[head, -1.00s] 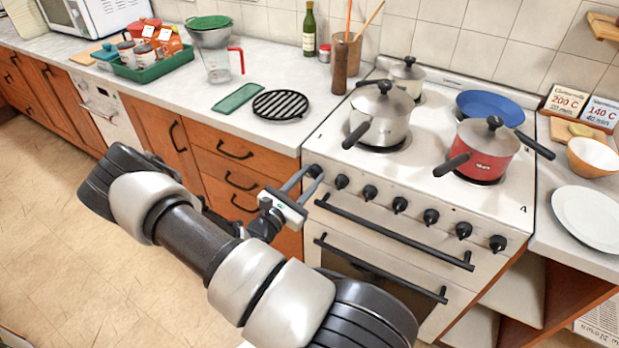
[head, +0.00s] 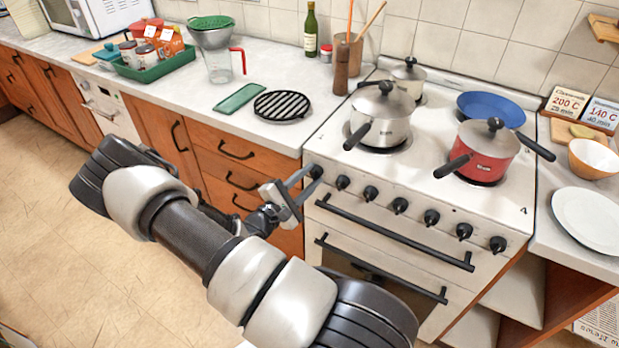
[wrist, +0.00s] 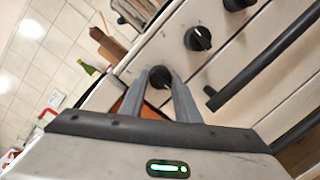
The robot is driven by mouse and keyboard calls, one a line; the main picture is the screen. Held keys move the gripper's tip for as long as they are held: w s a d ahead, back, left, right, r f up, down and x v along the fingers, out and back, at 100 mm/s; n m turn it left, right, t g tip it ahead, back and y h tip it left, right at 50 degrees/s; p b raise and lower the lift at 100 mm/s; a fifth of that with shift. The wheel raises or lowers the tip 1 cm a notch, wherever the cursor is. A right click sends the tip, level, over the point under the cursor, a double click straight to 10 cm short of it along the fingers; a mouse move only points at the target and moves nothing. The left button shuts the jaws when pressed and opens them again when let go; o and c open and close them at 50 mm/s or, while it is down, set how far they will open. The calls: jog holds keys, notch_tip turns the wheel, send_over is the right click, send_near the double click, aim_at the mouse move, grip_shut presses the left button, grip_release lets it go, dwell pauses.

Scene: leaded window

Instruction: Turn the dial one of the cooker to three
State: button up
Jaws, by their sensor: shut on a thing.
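The white cooker (head: 330,222) stands at the centre right with a row of black dials along its front panel. My gripper (head: 307,176) is at the leftmost dial (head: 316,172), its fingers shut on it. In the wrist view that dial (wrist: 159,77) sits between the two fingertips (wrist: 160,82). The gripper looks tilted about its own axis in the head view. The second dial (wrist: 198,39) is close by and free, with a pale mark on its face. The numbers around the held dial cannot be read.
A steel pot (head: 380,115), a red saucepan (head: 482,160) and a blue pan (head: 491,108) are on the cooker top. The black oven handle (head: 395,232) runs below the dials. Recipe cards (head: 566,103) reading 200 C and 140 C stand at the right.

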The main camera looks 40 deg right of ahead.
dwell(0.4)
jog(key=o, duration=1)
jog(key=v, duration=1.7)
jog(key=shift+a+r, duration=0.15)
jog(key=shift+a, duration=0.1)
